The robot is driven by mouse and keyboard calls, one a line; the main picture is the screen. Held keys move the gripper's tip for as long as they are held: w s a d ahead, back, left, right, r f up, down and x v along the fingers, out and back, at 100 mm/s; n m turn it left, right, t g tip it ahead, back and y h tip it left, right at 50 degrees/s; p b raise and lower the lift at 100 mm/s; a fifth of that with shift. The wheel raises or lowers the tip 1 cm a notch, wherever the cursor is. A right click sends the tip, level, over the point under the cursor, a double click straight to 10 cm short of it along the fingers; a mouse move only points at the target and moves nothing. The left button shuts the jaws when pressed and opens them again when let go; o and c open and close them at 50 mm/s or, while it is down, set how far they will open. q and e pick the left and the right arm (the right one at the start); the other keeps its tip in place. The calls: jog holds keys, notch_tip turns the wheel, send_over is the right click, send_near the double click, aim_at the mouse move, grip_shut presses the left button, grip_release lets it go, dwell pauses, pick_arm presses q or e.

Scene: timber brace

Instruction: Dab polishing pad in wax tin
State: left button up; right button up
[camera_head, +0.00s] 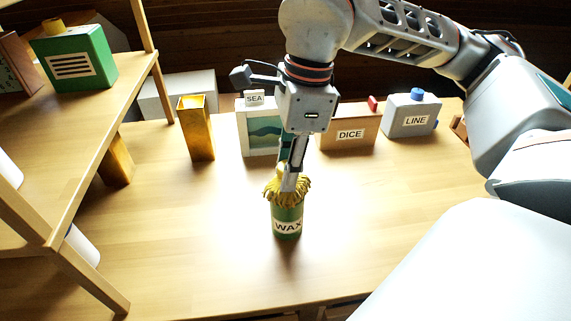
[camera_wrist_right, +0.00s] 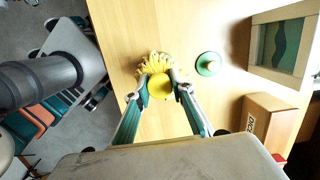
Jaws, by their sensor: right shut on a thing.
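The polishing pad (camera_head: 272,189) is yellow with a shaggy fringe, and my right gripper (camera_head: 289,183) is shut on it from above. In the right wrist view the pad (camera_wrist_right: 160,84) sits between the two fingertips (camera_wrist_right: 161,88). The green wax tin (camera_head: 287,222) stands upright on the table with its WAX label facing the head camera. The pad is right at the tin's top and its fringe hides the rim. I cannot tell whether it touches the wax. My left gripper is not in view.
A green disc with a pale knob (camera_wrist_right: 208,64) lies beside the pad in the wrist view. Behind stand the SEA frame (camera_head: 242,135), DICE box (camera_head: 348,134), LINE container (camera_head: 410,116) and a gold vase (camera_head: 196,130). A wooden shelf (camera_head: 75,120) is left. The front table is clear.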

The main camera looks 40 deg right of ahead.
aim_at(283, 166)
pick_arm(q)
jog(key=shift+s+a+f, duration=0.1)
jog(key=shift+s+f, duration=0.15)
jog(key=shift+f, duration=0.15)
pick_arm(e)
jog(key=shift+f, duration=0.45)
dwell(0.6)
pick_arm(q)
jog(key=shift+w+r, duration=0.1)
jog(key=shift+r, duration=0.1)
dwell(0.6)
pick_arm(e)
jog(key=shift+f, duration=0.1)
dwell(0.8)
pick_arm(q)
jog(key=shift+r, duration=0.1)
